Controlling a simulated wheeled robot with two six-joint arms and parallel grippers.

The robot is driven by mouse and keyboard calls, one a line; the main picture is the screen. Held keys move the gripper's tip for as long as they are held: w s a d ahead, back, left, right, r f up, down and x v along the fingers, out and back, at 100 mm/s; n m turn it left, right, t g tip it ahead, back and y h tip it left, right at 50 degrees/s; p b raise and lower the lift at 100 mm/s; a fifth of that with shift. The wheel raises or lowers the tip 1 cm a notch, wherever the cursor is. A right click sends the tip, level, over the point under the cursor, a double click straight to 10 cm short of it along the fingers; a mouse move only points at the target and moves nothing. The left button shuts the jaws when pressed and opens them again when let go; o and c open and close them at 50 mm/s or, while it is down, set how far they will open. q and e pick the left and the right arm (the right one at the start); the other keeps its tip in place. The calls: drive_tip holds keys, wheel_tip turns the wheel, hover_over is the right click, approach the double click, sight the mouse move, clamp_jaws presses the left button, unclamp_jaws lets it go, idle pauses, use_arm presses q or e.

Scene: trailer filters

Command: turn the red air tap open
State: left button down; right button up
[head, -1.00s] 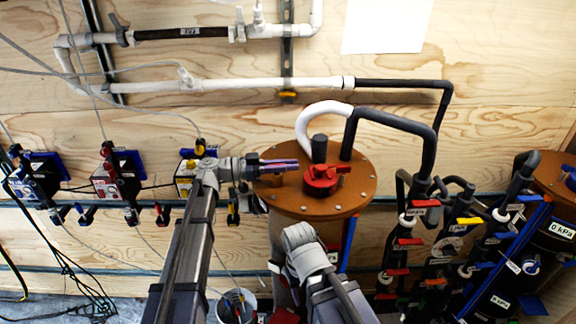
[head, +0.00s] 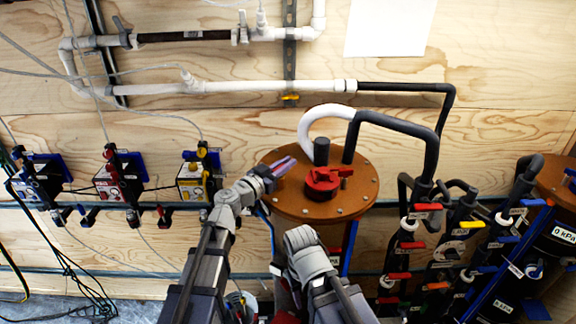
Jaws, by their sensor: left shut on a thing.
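The red air tap (head: 322,183) sits on top of the round brown lid (head: 290,207) of a tank, right of the middle. My left gripper (head: 287,163) reaches in from the lower left, above the lid's left part. Its two purple-grey fingers lie close together, pointing up and right at the tap's left side.
A dark upright stub (head: 321,151) and a thick bent hose (head: 397,121) rise from the lid behind the tap. Dark pipes with coloured handles (head: 428,207) crowd the right. Small boxed devices (head: 120,180) hang on the wood wall at left.

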use_arm(q)
drive_tip(key=shift+w+a+n+t+y, duration=0.15)
drive_tip(key=shift+n+t+y, duration=0.4)
drive_tip(key=shift+n+y, duration=0.35)
drive_tip(key=shift+w+a+n+t+y, duration=0.1)
drive_tip(key=shift+a+n+t+y, duration=0.1)
drive_tip(key=shift+n+t+y, duration=0.65)
drive_tip(key=shift+w+a+n+t+y, duration=0.15)
drive_tip(key=shift+n+t+y, duration=0.25)
drive_tip(key=shift+y, duration=0.85)
drive_tip(key=shift+n+y, duration=0.25)
drive_tip(key=shift+y, duration=0.05)
drive_tip(key=c, duration=0.9)
unclamp_jaws()
drive_tip(key=shift+s+a, duration=0.1)
drive_tip(key=v, duration=0.8)
